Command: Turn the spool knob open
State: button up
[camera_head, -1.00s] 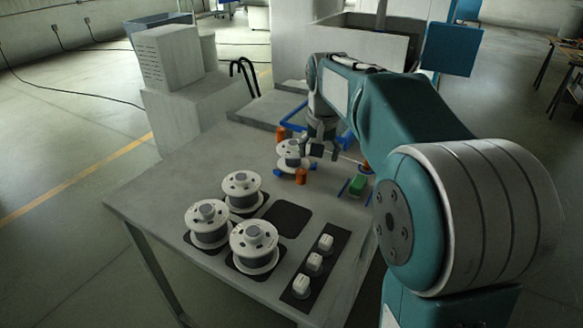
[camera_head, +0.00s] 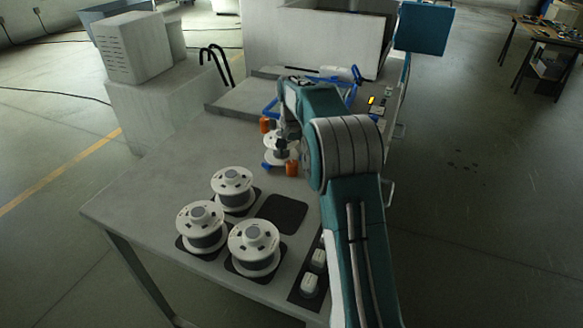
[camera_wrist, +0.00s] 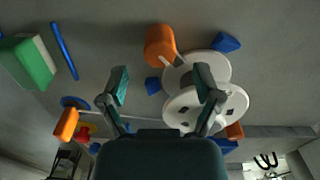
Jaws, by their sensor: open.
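A white spool (camera_head: 276,150) stands towards the far side of the bench between two orange pieces; the nearer is an orange cylinder (camera_head: 292,168). In the wrist view the spool (camera_wrist: 207,98) lies around my right finger, with the orange cylinder (camera_wrist: 160,45) above the gap between the fingers. I cannot tell which piece is the spool knob. Small blue wedges (camera_wrist: 226,42) sit around the spool. My gripper (camera_wrist: 160,83) is open with nothing between its fingertips. In the head view my arm partly hides the gripper, which is over the spool.
Three more spools (camera_head: 233,188) stand on dark pads at the near left, beside an empty pad (camera_head: 281,213). White knobs (camera_head: 310,285) line a dark strip. A green-and-white block (camera_wrist: 32,62), a blue rod (camera_wrist: 64,50) and another orange piece (camera_wrist: 66,124) show at left.

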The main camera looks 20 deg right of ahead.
aim_at(292, 163)
notch_tip(292, 163, down, 4)
jog(key=shift+a+f, duration=0.1)
jog(key=shift+f, duration=0.75)
grip_shut()
